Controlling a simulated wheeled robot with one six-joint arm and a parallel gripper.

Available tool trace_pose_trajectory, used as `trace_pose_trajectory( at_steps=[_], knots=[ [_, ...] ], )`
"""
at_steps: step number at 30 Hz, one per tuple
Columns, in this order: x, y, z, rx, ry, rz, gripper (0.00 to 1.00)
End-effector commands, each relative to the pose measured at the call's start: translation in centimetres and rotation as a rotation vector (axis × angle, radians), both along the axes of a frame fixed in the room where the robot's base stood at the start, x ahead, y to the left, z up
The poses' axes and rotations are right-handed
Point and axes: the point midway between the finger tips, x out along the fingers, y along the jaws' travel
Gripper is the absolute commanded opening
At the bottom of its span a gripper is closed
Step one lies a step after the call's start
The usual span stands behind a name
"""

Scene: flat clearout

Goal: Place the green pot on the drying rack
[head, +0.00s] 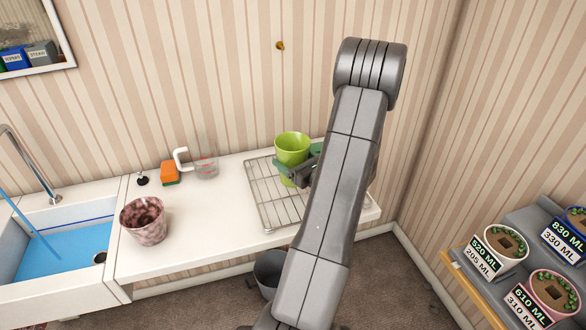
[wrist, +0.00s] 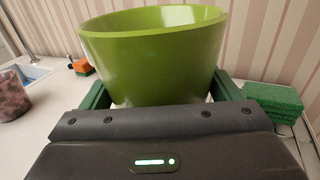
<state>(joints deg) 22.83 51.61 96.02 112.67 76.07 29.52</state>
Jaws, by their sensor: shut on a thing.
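The green pot (head: 292,147) is at the far right part of the drying rack (head: 262,196), a wire rack on the white counter. My gripper (head: 297,168) is shut on the pot, with a finger on each side of it. In the wrist view the pot (wrist: 155,55) fills the middle between my dark green fingers, upright with a slight tilt. Its base is hidden behind my gripper, so I cannot tell whether it touches the rack. My arm covers the right part of the rack in the head view.
A mottled pink pot (head: 144,220) stands on the counter beside the sink (head: 62,250), which holds blue water. An orange sponge (head: 170,172) and a clear measuring cup (head: 206,165) stand at the back. Green pads (wrist: 272,101) lie right of the pot. Labelled plant pots (head: 499,246) fill a shelf at right.

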Motion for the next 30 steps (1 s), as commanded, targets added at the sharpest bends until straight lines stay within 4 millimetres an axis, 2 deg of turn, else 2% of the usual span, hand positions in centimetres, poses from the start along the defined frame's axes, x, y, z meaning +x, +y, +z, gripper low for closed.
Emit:
trace_pose_trajectory(
  at_steps=[10, 26, 27, 28, 30],
  knots=[
    [0.0, 0.0, -3.5, 0.002, 0.002, 0.0, 0.45],
    [0.0, 0.0, -4.5, 0.0, -0.001, -0.001, 0.45],
    [0.0, 0.0, -4.4, -0.001, 0.001, 0.0, 0.92],
    [0.0, 0.0, -4.4, -0.001, 0.001, 0.0, 0.98],
    [0.0, 0.0, -4.4, 0.0, 0.001, 0.0, 1.0]
  ],
)
